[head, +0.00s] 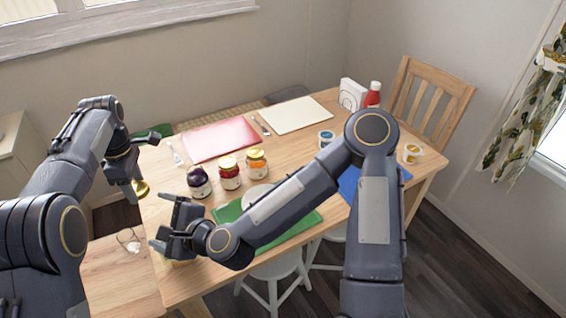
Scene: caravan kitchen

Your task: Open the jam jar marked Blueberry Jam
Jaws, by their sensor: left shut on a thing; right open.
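Three jam jars stand in a row on the table. The dark purple jar (199,182) at the left shows a dark top with no gold lid on it. The red jar (229,174) and the orange jar (257,165) have gold lids on. The label writing is too small to read. My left gripper (134,190) is shut on a gold lid (142,188), held in the air left of the dark jar and apart from it. My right gripper (168,226) is open and empty, in front of the dark jar and not touching it.
A green mat (309,220) with a white plate (257,197) lies in front of the jars, partly behind my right arm. A red mat (220,138) and a cream mat (297,115) lie behind.

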